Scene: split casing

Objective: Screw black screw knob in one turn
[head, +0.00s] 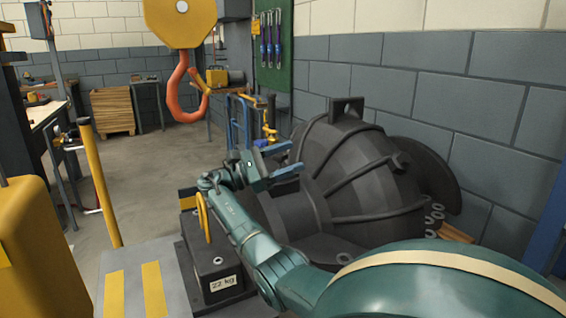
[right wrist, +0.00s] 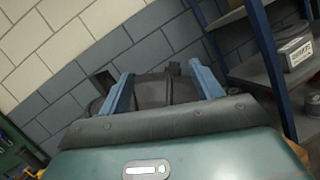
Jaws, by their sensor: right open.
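The large dark split casing (head: 370,180) lies against the wall, with raised ribs and a squared lug (head: 347,107) on top. I cannot pick out the black screw knob for certain; dark parts blend together. My right gripper (head: 297,157) is open and empty, over the near left side of the casing. In the right wrist view its two blue fingers (right wrist: 162,78) stand wide apart. The casing (right wrist: 165,91) shows between and beyond them, with a gap I cannot judge. My left gripper is not in view.
A black 22 kg weight (head: 215,270) with a yellow handle stands left of the casing. An orange hook (head: 185,90) hangs from a yellow block (head: 181,22). A yellow post (head: 100,180) stands at left. Open floor (head: 150,165) lies between. Shelves (right wrist: 265,70) are at right in the wrist view.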

